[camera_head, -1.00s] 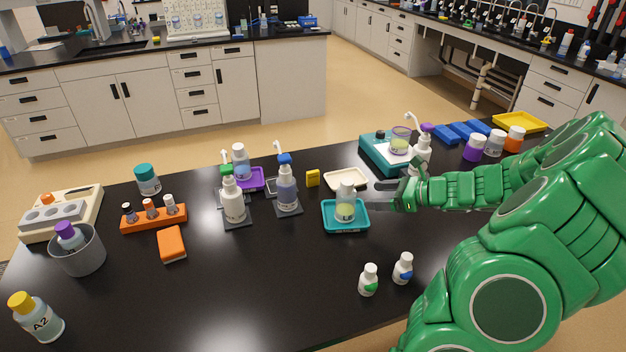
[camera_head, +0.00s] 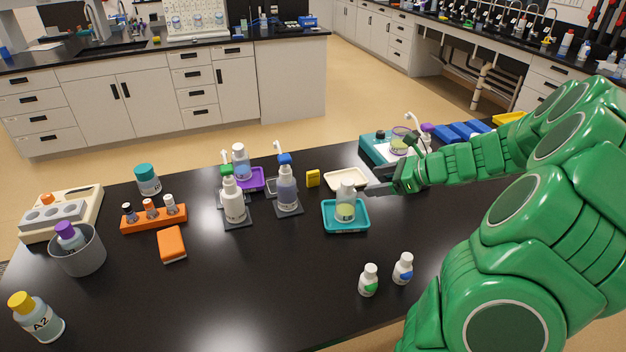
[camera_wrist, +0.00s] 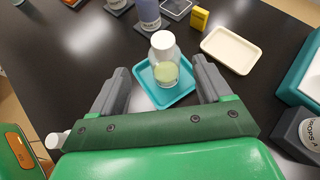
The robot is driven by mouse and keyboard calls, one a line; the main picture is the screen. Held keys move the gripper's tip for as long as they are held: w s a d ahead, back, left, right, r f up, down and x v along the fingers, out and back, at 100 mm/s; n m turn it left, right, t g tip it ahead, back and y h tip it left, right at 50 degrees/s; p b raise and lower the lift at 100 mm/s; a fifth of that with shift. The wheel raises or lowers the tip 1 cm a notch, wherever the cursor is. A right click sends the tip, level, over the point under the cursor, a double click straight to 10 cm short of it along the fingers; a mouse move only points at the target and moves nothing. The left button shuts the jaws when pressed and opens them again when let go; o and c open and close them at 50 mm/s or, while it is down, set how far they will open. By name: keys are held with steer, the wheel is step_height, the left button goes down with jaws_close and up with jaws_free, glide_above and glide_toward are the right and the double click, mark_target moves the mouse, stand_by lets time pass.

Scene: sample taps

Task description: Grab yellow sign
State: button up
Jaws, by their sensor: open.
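The yellow sign (camera_head: 313,178) is a small upright yellow block on the black bench, behind the teal tray and left of the cream tray. It also shows in the wrist view (camera_wrist: 199,18) near the top. My gripper (camera_head: 373,189) is open and empty, right of the sign and beside the teal tray. In the wrist view the two grey fingers of my gripper (camera_wrist: 162,90) are spread wide, with a white-capped bottle (camera_wrist: 166,68) and the teal tray (camera_wrist: 182,92) showing between and beyond them. The sign lies beyond the fingers, apart from them.
The cream tray (camera_head: 347,179) lies right of the sign, and a pump bottle (camera_head: 287,190) stands left of it. The bottle (camera_head: 345,205) stands on the teal tray (camera_head: 346,226) in front. A teal scale (camera_head: 373,151) is at the back right.

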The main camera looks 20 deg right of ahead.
steer(key=f+n+g+h, duration=0.1)
steer(key=f, duration=0.1)
steer(key=f+n+g+h, duration=0.1)
steer(key=f+n+h, duration=0.1)
steer(key=f, duration=0.1)
steer(key=w+f+n+g+h, duration=0.1)
steer(key=f+n+h, duration=0.1)
steer(key=f, duration=0.1)
steer(key=shift+w+d, duration=0.1)
steer(key=shift+d, duration=0.15)
steer(key=w+a+r+n+t+h, duration=0.3)
steer(key=w+a+r+n, duration=0.2)
steer(key=w+n, duration=0.4)
steer(key=w+a+r+n+t+h, duration=0.35)
steer(key=w+a+r+n, duration=0.25)
steer(key=w+n, duration=0.3)
glide_toward(313, 174)
steer(key=shift+n+y, duration=0.35)
steer(key=shift+n, duration=0.05)
steer(key=x, duration=0.5)
steer(key=shift+d+f, duration=0.25)
steer(key=shift+d, duration=0.15)
steer(key=shift+w, duration=0.55)
steer(key=shift+x, duration=3.25)
